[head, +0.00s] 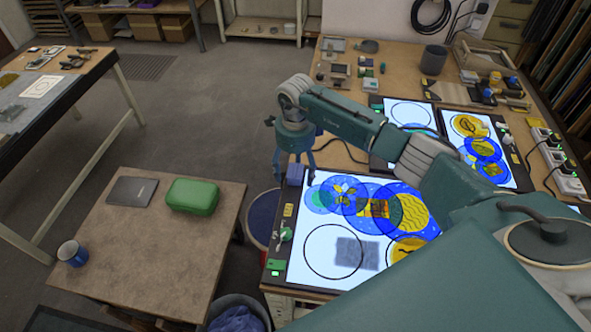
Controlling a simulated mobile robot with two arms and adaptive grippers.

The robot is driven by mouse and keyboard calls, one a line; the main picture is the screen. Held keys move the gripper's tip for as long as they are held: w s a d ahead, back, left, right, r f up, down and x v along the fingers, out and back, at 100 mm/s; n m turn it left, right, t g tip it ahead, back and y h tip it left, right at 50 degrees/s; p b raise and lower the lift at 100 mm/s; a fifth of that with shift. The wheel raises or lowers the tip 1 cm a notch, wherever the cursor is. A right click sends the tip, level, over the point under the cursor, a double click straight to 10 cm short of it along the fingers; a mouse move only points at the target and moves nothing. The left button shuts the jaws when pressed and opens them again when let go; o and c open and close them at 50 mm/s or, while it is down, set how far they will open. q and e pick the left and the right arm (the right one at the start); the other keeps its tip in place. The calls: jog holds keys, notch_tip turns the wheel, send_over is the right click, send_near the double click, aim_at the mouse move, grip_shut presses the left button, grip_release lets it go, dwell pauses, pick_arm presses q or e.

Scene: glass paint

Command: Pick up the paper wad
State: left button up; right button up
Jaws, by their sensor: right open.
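I cannot make out the paper wad for certain. A small pale lump (286,234) lies on the dark left rim of the near light table (276,256), and it is too small to identify. My right gripper (294,172) hangs fingers down above the left edge of the workbench, beyond the near light panel. Its fingers are apart, and I see nothing between them. The pale lump is nearer to me than the gripper and apart from it. My left gripper is out of view.
Glowing panels with blue and yellow glass discs (375,208) cover the bench. A bin with a blue liner (236,320) stands between the tables.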

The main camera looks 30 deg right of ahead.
aim_at(295, 171)
jog(key=shift+f, duration=0.2)
jog(key=c, duration=1)
jog(key=shift+c, duration=0.2)
jog(key=shift+r, duration=0.2)
notch_tip(295, 171, up, 20)
jog(key=b, duration=0.5)
jog(key=shift+f+b, duration=0.15)
jog(key=shift+b, duration=0.2)
